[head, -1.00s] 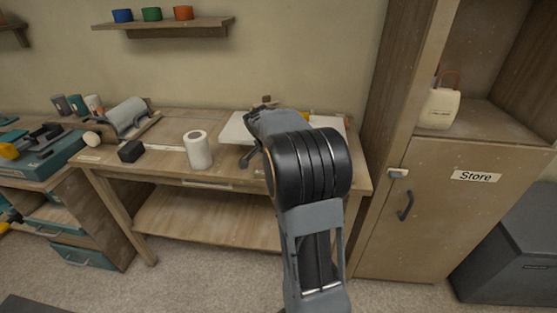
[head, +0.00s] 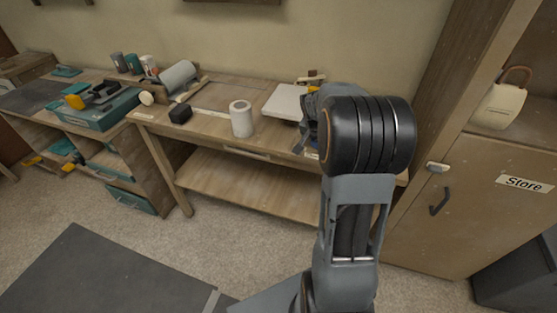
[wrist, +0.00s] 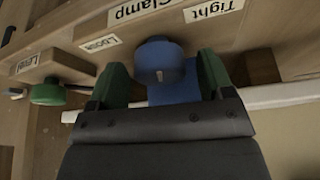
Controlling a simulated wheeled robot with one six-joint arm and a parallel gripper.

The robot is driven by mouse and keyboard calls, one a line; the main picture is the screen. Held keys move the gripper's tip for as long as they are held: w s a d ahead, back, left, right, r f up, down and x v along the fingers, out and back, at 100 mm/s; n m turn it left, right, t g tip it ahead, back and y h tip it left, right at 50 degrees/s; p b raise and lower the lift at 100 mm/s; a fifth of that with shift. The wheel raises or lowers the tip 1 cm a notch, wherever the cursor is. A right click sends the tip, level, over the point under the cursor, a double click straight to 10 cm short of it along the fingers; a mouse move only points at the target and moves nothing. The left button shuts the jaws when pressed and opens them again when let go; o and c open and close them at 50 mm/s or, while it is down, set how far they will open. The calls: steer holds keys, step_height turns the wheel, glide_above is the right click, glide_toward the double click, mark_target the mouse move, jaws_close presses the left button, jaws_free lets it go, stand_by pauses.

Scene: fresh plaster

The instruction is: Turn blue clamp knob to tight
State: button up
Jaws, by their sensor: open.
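The blue clamp knob (wrist: 157,58) is on a wooden bench part in the wrist view, with a small pale mark on its face and a blue piece (wrist: 175,93) below it. Upside-down labels read Clamp (wrist: 140,10), Tight (wrist: 213,9) to the right and Loose (wrist: 101,43) to the left. My gripper (wrist: 162,74) is open, its two green fingers on either side of the knob. Space shows beside the left finger; contact at the right one is unclear. In the head view my arm hides the knob.
A green knob (wrist: 48,92) by a Level label (wrist: 25,64) is left of my gripper. A pale bar (wrist: 285,95) runs close on the right. On the bench stand a white roll (head: 241,120) and a black block (head: 180,113). A cabinet (head: 470,215) stands at the right.

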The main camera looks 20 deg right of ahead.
steer(key=n+p, duration=0.1)
steer(key=n, duration=0.2)
steer(key=shift+s+d+r+t+y+p, duration=0.1)
steer(key=shift+r+t+y+p, duration=0.05)
steer(key=shift+t+y+p, duration=0.25)
steer(key=n+y, duration=0.1)
steer(key=n, duration=0.2)
steer(key=shift+f+t, duration=0.2)
steer(key=shift+t, duration=0.2)
steer(key=v, duration=1.4)
steer(key=s+a+n+p, duration=0.1)
steer(key=s+a, duration=0.3)
steer(key=a, duration=0.3)
steer(key=s+a+f+n+y+p, duration=0.1)
steer(key=s+a+n, duration=0.1)
steer(key=s+a, duration=0.2)
steer(key=s+a+n+p, duration=0.1)
steer(key=s+a, duration=0.3)
steer(key=a, duration=0.5)
steer(key=shift+a+f+n+g+y, duration=0.25)
steer(key=shift+a+n+g+y, duration=0.05)
steer(key=shift+y, duration=0.1)
